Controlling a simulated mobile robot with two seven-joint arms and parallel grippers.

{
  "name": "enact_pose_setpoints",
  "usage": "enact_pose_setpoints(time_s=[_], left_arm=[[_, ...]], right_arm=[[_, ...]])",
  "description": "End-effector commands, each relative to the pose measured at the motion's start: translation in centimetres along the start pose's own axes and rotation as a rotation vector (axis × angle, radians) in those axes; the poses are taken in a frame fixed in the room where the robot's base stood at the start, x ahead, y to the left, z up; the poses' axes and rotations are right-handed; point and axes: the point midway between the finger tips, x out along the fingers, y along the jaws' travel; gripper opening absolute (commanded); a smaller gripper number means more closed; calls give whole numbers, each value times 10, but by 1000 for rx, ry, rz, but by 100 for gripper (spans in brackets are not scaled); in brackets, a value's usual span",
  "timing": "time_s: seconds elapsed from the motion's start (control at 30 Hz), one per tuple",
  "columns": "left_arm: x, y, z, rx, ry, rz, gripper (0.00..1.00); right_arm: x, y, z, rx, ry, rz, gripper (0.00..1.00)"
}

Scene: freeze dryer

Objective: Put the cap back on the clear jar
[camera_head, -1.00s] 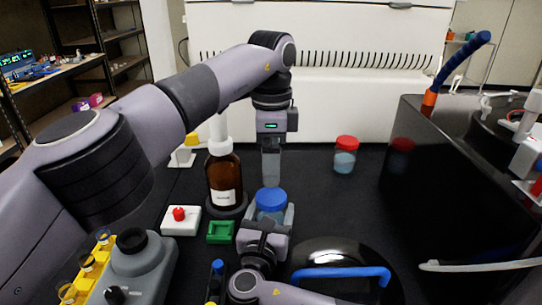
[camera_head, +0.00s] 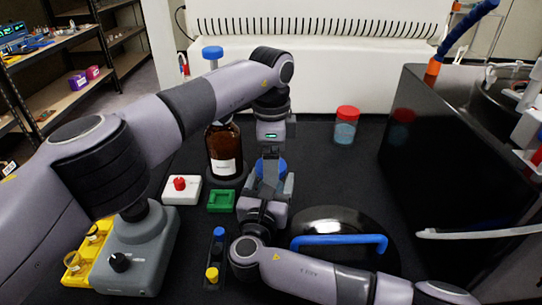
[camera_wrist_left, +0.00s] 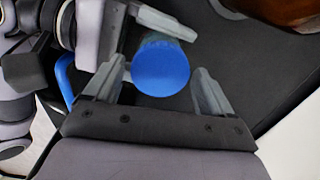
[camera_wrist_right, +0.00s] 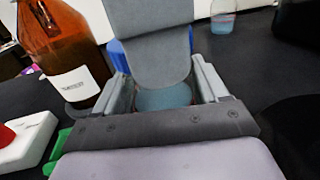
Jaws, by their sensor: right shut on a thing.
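The clear jar (camera_wrist_right: 164,97) with bluish contents stands between the fingers of my right gripper (camera_head: 266,188), which is shut on it. The blue cap (camera_wrist_left: 162,67) sits at the top of the jar; whether it is seated or screwed down cannot be told. My left gripper (camera_wrist_left: 157,90) points down over the cap, its fingers on either side with gaps showing, so it is open. In the head view the left fingers hide part of the cap (camera_head: 281,166). In the right wrist view a left finger covers most of the cap.
A brown bottle (camera_head: 225,147) stands left of the jar, near a green holder (camera_head: 221,201) and a white box with a red button (camera_head: 181,189). A red-capped jar (camera_head: 345,128) stands behind right. A black round lid with a blue handle (camera_head: 340,243) lies right of my right gripper.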

Motion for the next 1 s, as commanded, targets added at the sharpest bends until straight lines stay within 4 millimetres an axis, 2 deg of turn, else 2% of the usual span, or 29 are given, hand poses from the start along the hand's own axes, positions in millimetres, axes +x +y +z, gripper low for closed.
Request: enact_pose_setpoints(time_s=[0.03, 0.13, 0.17, 0.3, 0.43, 1.0], left_arm=[[0, 0, 0, 0, 0, 0, 66], [0, 0, 0, 0, 0, 0, 34], [0, 0, 0, 0, 0, 0, 32], [0, 0, 0, 25, 0, 0, 32], [0, 0, 0, 157, 0, 0, 32], [0, 0, 0, 1070, 0, 0, 32]], right_arm=[[0, 0, 0, 0, 0, 0, 0], [0, 0, 0, 0, 0, 0, 0], [0, 0, 0, 0, 0, 0, 0], [0, 0, 0, 0, 0, 0, 0], [0, 0, 0, 0, 0, 0, 0], [0, 0, 0, 0, 1, 0, 0]])
